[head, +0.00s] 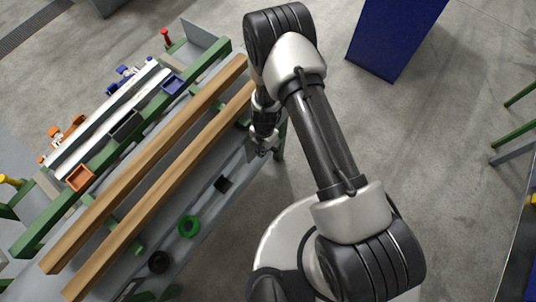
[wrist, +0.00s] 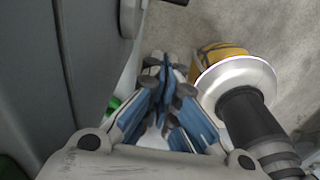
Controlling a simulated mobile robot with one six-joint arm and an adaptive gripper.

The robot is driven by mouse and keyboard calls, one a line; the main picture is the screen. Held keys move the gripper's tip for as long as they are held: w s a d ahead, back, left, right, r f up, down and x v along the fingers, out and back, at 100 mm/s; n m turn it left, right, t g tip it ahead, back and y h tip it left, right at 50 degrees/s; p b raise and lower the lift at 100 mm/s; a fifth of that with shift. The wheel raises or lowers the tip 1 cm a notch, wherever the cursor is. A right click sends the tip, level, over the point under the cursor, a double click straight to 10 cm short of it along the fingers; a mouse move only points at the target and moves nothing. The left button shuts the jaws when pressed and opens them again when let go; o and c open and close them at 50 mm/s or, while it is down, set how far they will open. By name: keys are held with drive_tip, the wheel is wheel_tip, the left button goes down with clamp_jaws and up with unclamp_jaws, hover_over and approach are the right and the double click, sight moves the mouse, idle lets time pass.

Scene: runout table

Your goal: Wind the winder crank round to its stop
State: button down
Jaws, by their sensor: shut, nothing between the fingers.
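I cannot make out the winder crank for certain in either view. A red knobbed part (head: 165,37) stands at the far end of the runout table (head: 215,195), and a yellow-topped part (head: 10,181) shows at the left edge; I cannot tell whether either belongs to the crank. My gripper (head: 262,150) hangs by the table's right side, near the ends of the wooden bars, apart from both parts. In the wrist view my gripper (wrist: 165,75) has its blue-grey fingers together, with nothing held.
Two long wooden bars (head: 150,165) lie along the green-framed table. A blue fitting (head: 125,75) and an orange fitting (head: 68,132) sit along the pale rail. A green ring (head: 189,226) and black ring (head: 159,262) lie on the near grey strip. A blue cabinet (head: 395,35) stands behind.

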wheel_tip(320, 180, down, 12)
drive_tip(key=b, duration=0.3)
drive_tip(key=shift+w+d+r, duration=0.45)
drive_tip(key=shift+w+d, duration=0.05)
drive_tip(key=shift+w, duration=0.15)
drive_tip(key=shift+w+d+r, duration=0.45)
drive_tip(key=shift+w+d, duration=0.05)
drive_tip(key=shift+w, duration=0.15)
drive_tip(key=shift+s+a, duration=0.1)
drive_tip(key=shift+s, duration=0.05)
